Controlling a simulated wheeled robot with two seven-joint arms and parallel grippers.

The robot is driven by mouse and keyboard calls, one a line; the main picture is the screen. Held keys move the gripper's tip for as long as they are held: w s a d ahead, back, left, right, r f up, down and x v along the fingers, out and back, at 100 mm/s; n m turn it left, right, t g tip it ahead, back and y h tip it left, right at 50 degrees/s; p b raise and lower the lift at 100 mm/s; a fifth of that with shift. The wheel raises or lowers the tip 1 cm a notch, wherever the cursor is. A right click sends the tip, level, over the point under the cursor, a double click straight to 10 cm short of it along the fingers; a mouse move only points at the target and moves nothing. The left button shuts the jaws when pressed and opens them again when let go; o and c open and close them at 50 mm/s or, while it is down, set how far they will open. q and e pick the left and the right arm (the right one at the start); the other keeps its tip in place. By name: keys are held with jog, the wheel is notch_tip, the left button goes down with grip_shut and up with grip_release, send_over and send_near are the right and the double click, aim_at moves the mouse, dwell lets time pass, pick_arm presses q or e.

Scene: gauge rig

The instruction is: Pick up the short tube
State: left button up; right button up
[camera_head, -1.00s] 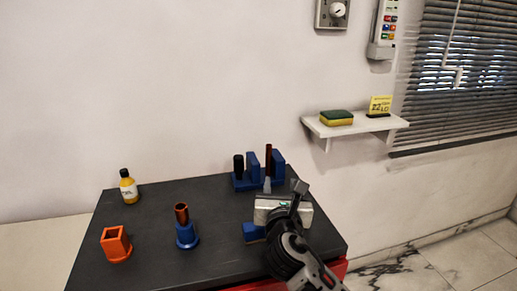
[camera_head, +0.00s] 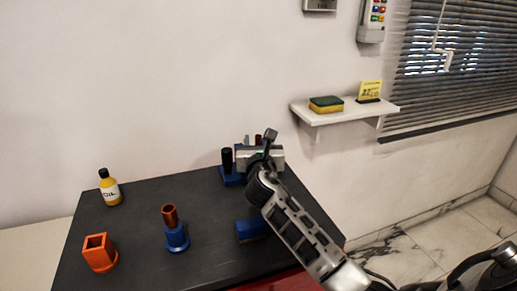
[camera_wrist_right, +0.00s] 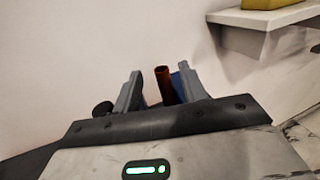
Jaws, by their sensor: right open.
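A dark red-brown tube (camera_wrist_right: 165,86) stands upright in the right wrist view, between the two spread fingers of my right gripper (camera_wrist_right: 160,84). Only its top shows in the head view (camera_head: 258,139), behind my right gripper (camera_head: 262,157). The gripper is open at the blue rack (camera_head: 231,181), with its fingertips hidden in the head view. Another copper-red tube (camera_head: 169,214) stands in a round blue holder (camera_head: 177,239) near the table's middle. I cannot tell for sure which tube is the short one. My left gripper is not in view.
A black peg (camera_head: 227,160) stands at the rack's left. A blue block (camera_head: 250,229), an orange square socket (camera_head: 98,252) and a yellow bottle (camera_head: 109,188) are on the dark table (camera_head: 140,220). A wall shelf (camera_head: 345,112) holds a sponge (camera_head: 326,104).

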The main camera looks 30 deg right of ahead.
jog(key=x, duration=0.4)
jog(key=shift+w+d+f, duration=0.1)
jog(key=shift+w+d, duration=0.15)
jog(key=shift+c, duration=0.3)
grip_shut()
jog(key=shift+s, duration=0.1)
